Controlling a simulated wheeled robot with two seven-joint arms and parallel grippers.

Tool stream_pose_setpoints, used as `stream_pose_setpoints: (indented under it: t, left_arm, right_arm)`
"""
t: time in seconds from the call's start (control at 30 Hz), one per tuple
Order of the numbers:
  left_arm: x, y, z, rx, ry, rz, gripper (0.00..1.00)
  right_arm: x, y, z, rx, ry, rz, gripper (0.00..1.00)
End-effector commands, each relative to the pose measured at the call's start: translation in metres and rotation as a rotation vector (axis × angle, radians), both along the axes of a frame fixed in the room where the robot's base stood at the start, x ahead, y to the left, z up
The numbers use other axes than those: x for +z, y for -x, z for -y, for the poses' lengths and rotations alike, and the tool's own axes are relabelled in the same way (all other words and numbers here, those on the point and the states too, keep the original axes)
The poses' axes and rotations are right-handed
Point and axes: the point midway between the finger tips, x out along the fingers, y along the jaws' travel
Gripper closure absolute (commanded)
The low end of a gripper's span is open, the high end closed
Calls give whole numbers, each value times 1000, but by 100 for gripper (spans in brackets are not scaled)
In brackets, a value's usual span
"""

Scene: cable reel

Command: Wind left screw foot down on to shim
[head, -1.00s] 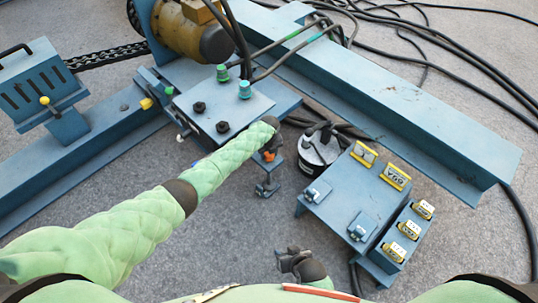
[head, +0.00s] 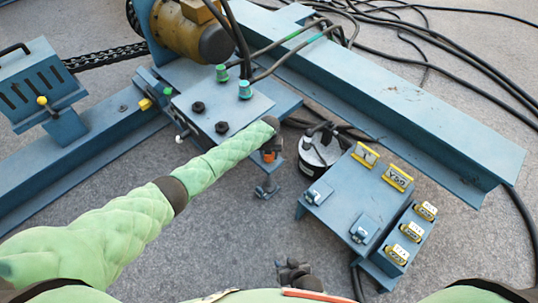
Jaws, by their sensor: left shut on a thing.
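The left screw foot (head: 267,188) hangs below the edge of the blue machine plate (head: 232,108), with its small pad near the floor. My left gripper (head: 270,153) is at the top of this screw, shut on it, beside an orange part. My arm and the dark wrist hide most of the grip. I cannot make out the shim under the pad, or whether the pad touches anything. My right gripper (head: 294,273) is low in the picture, over bare floor and apart from the machine; its finger opening does not show clearly.
A blue bench (head: 340,205) with yellow-tagged blocks stands to the right of the screw foot. A black-and-white round device (head: 320,150) sits between them. A long blue beam (head: 400,100) and black cables lie behind.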

Motion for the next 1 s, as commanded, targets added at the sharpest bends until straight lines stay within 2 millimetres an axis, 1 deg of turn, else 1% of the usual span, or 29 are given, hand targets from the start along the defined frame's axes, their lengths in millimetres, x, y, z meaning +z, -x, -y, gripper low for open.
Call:
stream_pose_setpoints:
  t: [0.27,0.3,0.37,0.63,0.73,0.87,1.0]
  left_arm:
    - [1,-1,0,1,0,1,75]
    - [1,-1,0,1,0,1,44]
    - [1,-1,0,1,0,1,33]
    - [1,0,0,1,0,1,33]
    - [5,-1,0,1,1,1,33]
    - [20,-1,-1,1,0,2,33]
    - [43,-1,0,0,1,3,33]
  right_arm:
    - [0,1,-1,1,-1,0,64]
    - [0,1,-1,1,-1,-1,64]
    - [0,1,-1,1,-1,-1,64]
    - [0,1,-1,1,-1,-1,64]
    - [1,1,0,-1,0,-1,64]
    - [2,1,0,0,0,-2,64]
    - [4,1,0,1,1,-3,64]
